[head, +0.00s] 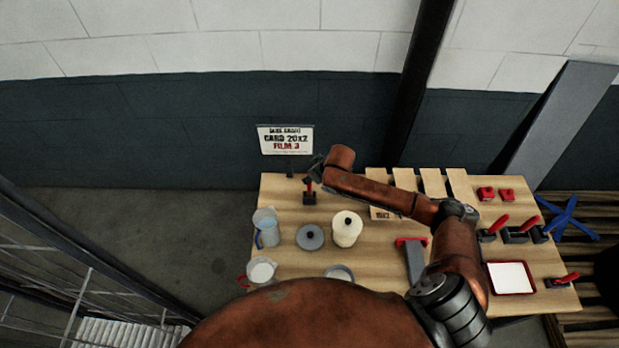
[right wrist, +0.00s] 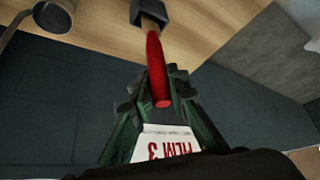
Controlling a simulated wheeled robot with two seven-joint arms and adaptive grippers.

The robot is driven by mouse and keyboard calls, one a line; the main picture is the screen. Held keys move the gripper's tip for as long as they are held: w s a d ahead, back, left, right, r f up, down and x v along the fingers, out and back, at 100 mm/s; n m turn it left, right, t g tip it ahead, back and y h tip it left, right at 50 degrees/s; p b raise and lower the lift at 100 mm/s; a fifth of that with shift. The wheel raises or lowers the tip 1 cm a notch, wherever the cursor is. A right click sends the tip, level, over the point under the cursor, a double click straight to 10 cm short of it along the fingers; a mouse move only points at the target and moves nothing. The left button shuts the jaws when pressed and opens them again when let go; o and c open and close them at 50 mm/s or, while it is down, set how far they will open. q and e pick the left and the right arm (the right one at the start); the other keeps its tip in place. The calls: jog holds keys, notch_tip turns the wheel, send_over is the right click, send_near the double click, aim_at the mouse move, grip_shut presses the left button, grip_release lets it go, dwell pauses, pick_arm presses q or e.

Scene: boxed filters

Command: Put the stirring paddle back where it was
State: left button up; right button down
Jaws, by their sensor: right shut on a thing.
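The stirring paddle appears to be the red-handled tool (right wrist: 157,70) in the right wrist view, with a short tan shaft beyond the handle. My right gripper (right wrist: 158,100) is shut on the red handle. It also shows in the head view (head: 312,178), at the table's back left. The shaft's far end meets a dark block (right wrist: 150,12), which also shows in the head view (head: 309,198). I cannot tell whether the shaft sits inside the block or just above it. My left gripper is not in view.
A sign (head: 285,139) stands behind the gripper. A clear jug (head: 266,226), a grey lidded pot (head: 310,237) and a cream jar (head: 346,229) stand in front. A red-rimmed tray (head: 510,277) and red-handled clamps (head: 515,235) are at right. My right arm crosses the table.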

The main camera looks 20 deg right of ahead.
jog(key=shift+f, duration=0.15)
jog(key=c, duration=1.8)
grip_release()
jog(key=shift+c, duration=0.2)
jog(key=b+v, duration=0.1)
jog(key=v, duration=1.1)
